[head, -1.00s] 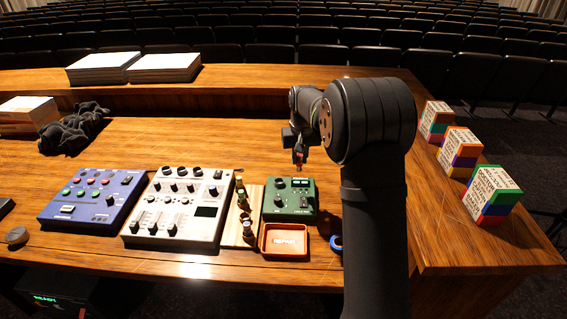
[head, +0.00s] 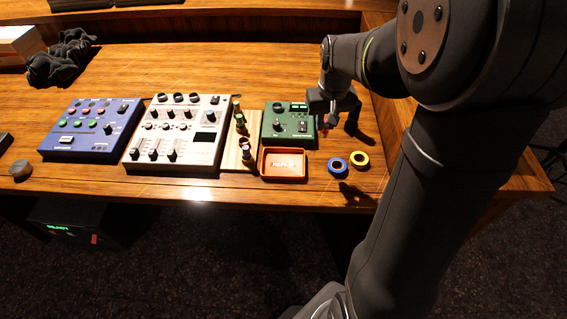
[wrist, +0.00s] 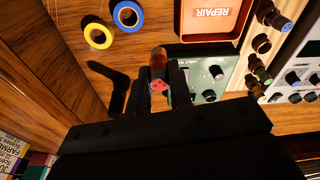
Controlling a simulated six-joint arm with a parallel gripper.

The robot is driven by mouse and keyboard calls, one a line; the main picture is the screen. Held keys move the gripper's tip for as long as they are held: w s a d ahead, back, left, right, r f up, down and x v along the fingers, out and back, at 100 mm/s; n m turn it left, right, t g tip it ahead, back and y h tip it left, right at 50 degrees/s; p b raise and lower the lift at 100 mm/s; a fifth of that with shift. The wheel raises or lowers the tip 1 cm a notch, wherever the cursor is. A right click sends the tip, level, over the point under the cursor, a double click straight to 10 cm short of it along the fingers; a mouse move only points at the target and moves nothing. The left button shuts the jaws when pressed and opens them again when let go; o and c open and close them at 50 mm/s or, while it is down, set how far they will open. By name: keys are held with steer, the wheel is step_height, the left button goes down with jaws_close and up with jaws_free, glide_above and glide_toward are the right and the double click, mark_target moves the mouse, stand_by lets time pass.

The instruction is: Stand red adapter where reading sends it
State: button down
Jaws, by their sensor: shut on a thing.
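My gripper (head: 328,115) is shut on the red adapter (head: 323,131), just off the right side of the green tester (head: 288,124). In the wrist view the red end of the adapter (wrist: 159,86) shows between the dark fingers, in front of the tester (wrist: 205,75). The tester's small lit display is too small to read. A wooden rack (head: 237,151) left of the tester holds several upright adapters or plugs. An orange tray (head: 284,176) marked REPAIR lies in front of the tester and shows in the wrist view too (wrist: 213,32).
A blue tape ring (head: 338,166) and a yellow one (head: 359,159) lie right of the tray. The grey mixer (head: 174,132) and blue box (head: 90,128) stand left of the rack. A dark cloth (head: 62,57) lies at the back left. The desk behind the tester is clear.

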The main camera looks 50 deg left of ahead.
steer(key=s+d, duration=0.2)
steer(key=d, duration=0.1)
glide_toward(283, 163)
steer(key=shift+w+a, duration=0.15)
steer(key=shift+f, duration=2)
steer(key=shift+f, duration=0.2)
steer(key=c, duration=1.3)
jaws_free()
